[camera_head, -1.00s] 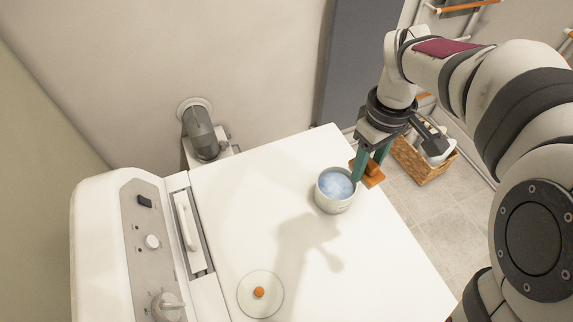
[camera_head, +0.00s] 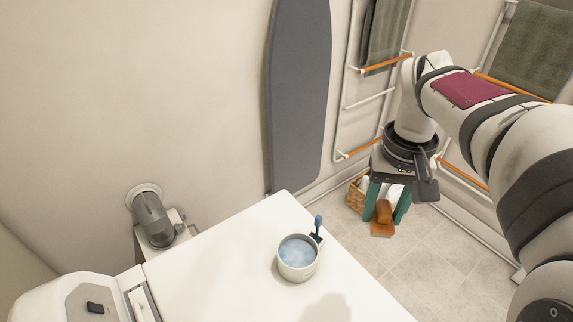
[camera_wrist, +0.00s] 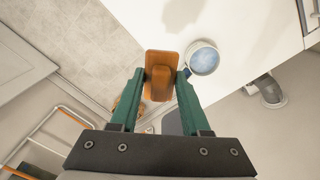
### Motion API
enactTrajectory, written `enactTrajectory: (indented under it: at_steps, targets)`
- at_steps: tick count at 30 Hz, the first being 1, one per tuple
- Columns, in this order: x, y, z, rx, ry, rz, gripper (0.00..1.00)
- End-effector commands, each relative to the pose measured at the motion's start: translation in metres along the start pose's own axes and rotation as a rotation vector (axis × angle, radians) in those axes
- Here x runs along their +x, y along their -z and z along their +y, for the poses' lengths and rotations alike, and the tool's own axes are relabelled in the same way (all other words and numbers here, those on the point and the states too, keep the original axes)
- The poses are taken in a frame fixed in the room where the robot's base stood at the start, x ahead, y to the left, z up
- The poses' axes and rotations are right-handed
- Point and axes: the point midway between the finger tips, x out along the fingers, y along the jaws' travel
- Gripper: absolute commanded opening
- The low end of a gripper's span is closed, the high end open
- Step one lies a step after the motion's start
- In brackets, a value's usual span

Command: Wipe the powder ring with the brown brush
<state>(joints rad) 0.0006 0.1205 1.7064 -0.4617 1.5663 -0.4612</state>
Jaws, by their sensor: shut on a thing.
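My gripper (camera_head: 386,217) has green fingers and is shut on the brown brush (camera_head: 382,229), a wooden-looking block with a raised grip. The brush hangs in the air, with the floor behind it, right of the white machine top. In the wrist view the brush (camera_wrist: 155,66) sits between both fingers, its flat side away from me. A white cup (camera_head: 284,270) of bluish powder stands on the machine top, left of the gripper and apart from it. I cannot make out a powder ring in either current view.
The white machine top (camera_head: 218,265) is bare around the cup. A wicker basket (camera_head: 355,196) is on the floor behind the gripper. A grey ironing board (camera_head: 296,100) and towel racks (camera_head: 385,64) line the wall.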

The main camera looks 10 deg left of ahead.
Motion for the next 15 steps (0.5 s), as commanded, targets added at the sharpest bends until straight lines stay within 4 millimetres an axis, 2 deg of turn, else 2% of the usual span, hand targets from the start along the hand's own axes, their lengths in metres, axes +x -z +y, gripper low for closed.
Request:
enactTrajectory:
  at_steps: [4, 7, 11, 15]
  targets:
    - [0.007, 0.001, -0.009, -0.027, -0.001, -0.004, 0.00]
    - [0.025, 0.004, -0.033, -0.102, -0.006, -0.009, 0.00]
    - [0.064, 0.001, -0.085, -0.255, -0.011, -0.013, 0.00]
    - [0.113, -0.020, -0.149, -0.441, -0.013, -0.014, 0.00]
